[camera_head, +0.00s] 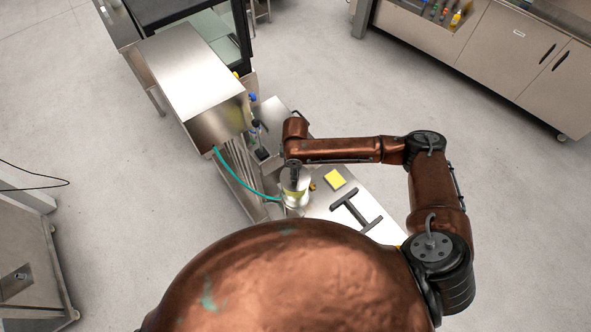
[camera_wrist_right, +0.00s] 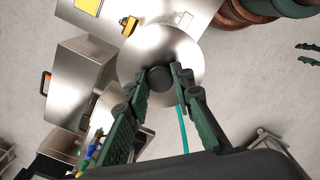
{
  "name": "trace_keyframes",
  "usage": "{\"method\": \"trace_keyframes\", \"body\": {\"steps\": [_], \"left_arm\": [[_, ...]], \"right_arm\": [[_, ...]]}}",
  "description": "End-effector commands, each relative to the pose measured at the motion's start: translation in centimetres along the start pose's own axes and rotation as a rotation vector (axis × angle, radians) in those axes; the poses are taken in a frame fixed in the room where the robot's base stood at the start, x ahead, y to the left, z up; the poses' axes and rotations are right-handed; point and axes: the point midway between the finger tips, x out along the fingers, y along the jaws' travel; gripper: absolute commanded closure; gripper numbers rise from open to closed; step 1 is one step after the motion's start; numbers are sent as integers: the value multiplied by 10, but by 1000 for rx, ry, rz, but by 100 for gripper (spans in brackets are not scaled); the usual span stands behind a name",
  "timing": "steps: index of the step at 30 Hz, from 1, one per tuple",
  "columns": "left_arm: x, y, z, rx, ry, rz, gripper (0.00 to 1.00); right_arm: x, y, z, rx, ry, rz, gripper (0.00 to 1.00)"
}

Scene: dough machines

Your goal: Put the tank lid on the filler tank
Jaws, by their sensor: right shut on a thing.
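My right gripper (camera_wrist_right: 168,72) is shut on the black knob of the round metal tank lid (camera_wrist_right: 150,45). In the head view my right gripper (camera_head: 294,176) is over the filler tank (camera_head: 292,198), a shiny cylinder with a yellowish tint at the bench's near end. The lid hides the tank's opening in the wrist view. I cannot tell whether the lid touches the rim or hangs just above it. Two dark green fingers of my left gripper (camera_wrist_right: 298,53) show apart at the right edge of the wrist view, with nothing between them.
A green hose (camera_head: 240,180) runs from the steel machine (camera_head: 180,70) to the tank area. A small yellow-and-black part (camera_wrist_right: 129,25) is close beside the lid.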

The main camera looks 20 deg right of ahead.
Motion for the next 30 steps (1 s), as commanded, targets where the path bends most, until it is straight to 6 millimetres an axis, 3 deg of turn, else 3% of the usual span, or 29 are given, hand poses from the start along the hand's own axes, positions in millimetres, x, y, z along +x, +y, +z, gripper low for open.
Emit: {"method": "trace_keyframes", "body": {"steps": [30], "left_arm": [[5,-1,1,0,-1,-1,60]], "right_arm": [[16,0,-1,0,1,1,100]]}}
